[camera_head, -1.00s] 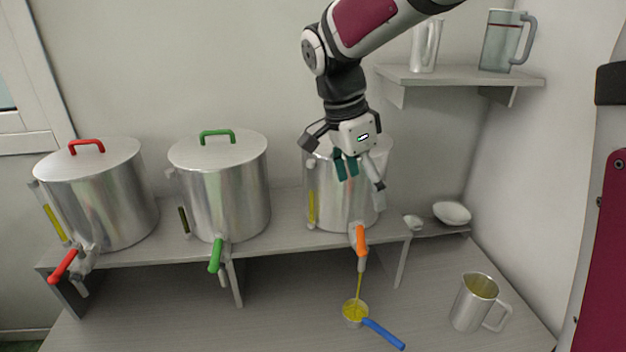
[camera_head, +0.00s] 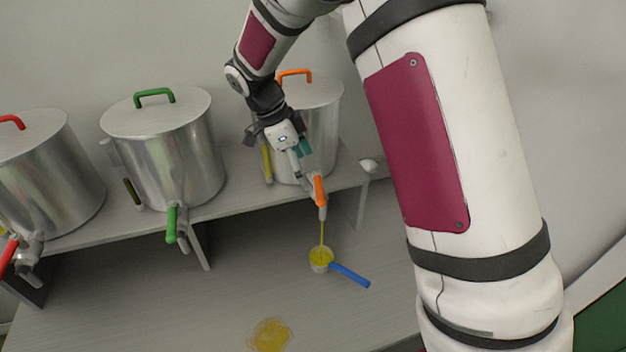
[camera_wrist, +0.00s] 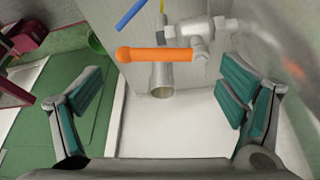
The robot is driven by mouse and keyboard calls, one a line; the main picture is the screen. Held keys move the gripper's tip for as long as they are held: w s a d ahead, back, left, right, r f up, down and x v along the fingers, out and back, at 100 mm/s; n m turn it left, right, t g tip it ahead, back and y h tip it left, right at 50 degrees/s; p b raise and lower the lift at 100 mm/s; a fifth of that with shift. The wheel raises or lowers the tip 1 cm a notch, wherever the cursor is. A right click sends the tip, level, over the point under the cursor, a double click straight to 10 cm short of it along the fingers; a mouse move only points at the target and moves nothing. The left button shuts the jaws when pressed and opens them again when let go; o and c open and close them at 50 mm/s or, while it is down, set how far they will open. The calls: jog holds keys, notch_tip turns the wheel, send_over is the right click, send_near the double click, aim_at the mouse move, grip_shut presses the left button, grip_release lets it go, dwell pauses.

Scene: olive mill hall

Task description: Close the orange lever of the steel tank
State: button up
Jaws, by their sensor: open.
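The steel tank (camera_head: 322,125) with an orange lid handle stands at the right end of the raised shelf. Its orange lever (camera_head: 319,190) sits on the tap at its front, and a thin yellow stream (camera_head: 322,232) runs down from the tap into a small cup (camera_head: 320,262) with a blue handle. My gripper (camera_head: 300,172) is open beside the lever. In the wrist view, the orange lever (camera_wrist: 155,55) lies crosswise between the spread fingers of my gripper (camera_wrist: 163,85), with no finger visibly touching it. The spout (camera_wrist: 162,78) shows just below the lever.
A tank with a green lever (camera_head: 172,224) and one with a red lever (camera_head: 8,256) stand to the left. A yellow puddle (camera_head: 270,335) lies on the lower table. The lower table is mostly clear.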

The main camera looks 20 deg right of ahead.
aim_at(316, 187)
jog(key=shift+x, duration=2.55)
jog(key=shift+s, duration=0.2)
jog(key=c, duration=2)
jog(key=shift+w+f, duration=0.1)
jog(key=shift+f, duration=0.05)
grip_shut()
jog(key=o, duration=2)
grip_release()
jog(key=shift+r, duration=0.2)
